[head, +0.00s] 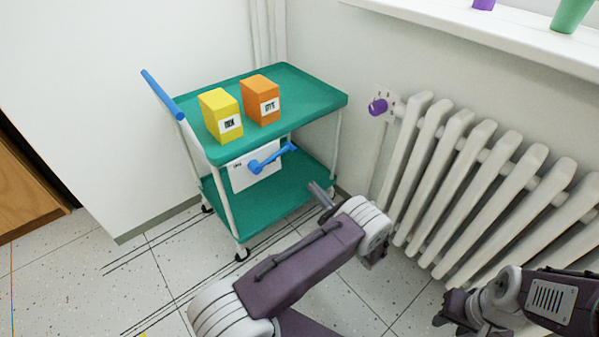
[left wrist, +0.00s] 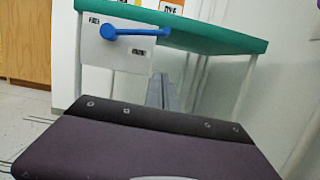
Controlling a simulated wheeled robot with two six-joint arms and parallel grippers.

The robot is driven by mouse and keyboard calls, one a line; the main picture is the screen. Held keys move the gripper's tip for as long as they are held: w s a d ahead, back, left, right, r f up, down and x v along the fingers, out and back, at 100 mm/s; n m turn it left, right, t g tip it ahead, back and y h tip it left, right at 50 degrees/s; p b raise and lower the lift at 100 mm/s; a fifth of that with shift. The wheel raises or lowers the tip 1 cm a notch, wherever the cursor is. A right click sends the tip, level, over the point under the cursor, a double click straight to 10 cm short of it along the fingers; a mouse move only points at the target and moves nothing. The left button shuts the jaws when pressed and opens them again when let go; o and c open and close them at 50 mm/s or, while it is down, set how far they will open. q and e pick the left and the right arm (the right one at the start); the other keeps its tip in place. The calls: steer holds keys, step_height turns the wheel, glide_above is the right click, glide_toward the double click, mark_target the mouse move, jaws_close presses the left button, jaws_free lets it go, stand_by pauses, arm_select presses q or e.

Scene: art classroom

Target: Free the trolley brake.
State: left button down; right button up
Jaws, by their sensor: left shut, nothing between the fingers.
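The teal trolley (head: 310,88) stands by the wall corner. A white plate (head: 241,181) under its top shelf carries the blue brake lever (head: 273,159). In the left wrist view the lever (left wrist: 137,32) has its round hub at left and its arm lying nearly level to the right. Two small labels on the plate (left wrist: 120,55) are too small to read. My left gripper (head: 314,187) is shut and empty, in front of the trolley, below and right of the lever, apart from it. Its fingers (left wrist: 162,88) point toward the trolley. My right gripper (head: 452,312) is at lower right; its jaw opening is unclear.
A yellow box (head: 220,112) and an orange box (head: 260,98) stand on the top shelf. A blue push handle (head: 160,94) is at the trolley's left end. A white radiator (head: 470,180) with a purple knob (head: 378,106) lines the right wall. The floor at left is clear.

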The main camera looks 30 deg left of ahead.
mark_target(273, 159)
stand_by(0.3)
